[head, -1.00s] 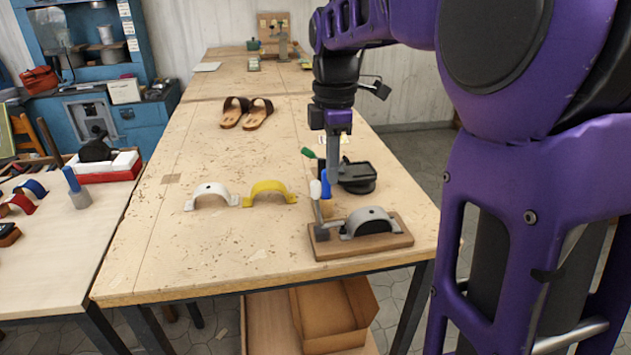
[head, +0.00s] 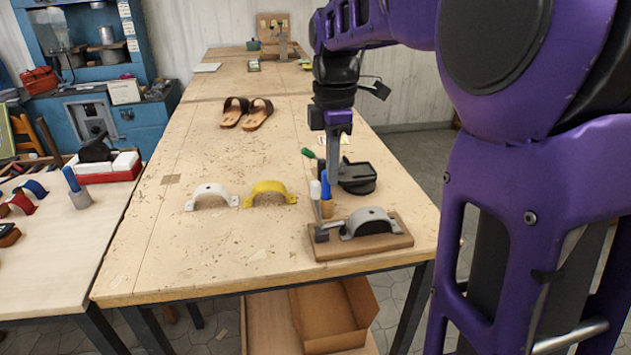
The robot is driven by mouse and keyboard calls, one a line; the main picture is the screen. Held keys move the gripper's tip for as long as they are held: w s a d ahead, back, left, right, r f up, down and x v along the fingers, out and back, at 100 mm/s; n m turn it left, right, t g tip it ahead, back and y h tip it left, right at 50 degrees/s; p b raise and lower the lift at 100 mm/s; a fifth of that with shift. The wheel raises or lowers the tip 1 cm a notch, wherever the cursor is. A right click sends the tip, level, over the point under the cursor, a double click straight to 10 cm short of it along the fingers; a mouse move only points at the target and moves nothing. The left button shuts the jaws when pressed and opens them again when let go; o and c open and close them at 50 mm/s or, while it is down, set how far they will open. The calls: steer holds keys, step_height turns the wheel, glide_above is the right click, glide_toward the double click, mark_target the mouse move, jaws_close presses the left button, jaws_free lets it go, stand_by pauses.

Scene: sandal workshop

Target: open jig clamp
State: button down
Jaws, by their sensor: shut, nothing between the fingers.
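The jig (head: 350,250) is a wooden block near the front right of the table. A grey arched piece (head: 372,222) sits on it. The clamp (head: 321,232) is at its left end, with a lever standing nearly upright and topped by a white knob (head: 315,188). My gripper (head: 330,180) points down just behind and right of the knob, its fingers shut and empty. Whether it touches the lever cannot be told. A blue part (head: 326,186) shows at the fingertips, and I cannot tell if it belongs to the gripper.
White (head: 211,193) and yellow (head: 268,190) straps stand to the left. Sandals (head: 246,113) lie farther back. The table's front left is clear.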

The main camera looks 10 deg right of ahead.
mark_target(318, 183)
stand_by(0.5)
steer(key=shift+f+b, duration=1.3)
steer(key=shift+f, duration=1.05)
steer(key=shift+a, duration=0.1)
steer(key=shift+a+f, duration=0.15)
steer(key=shift+a, duration=0.4)
steer(key=shift+a+f, duration=0.15)
steer(key=shift+a, duration=0.4)
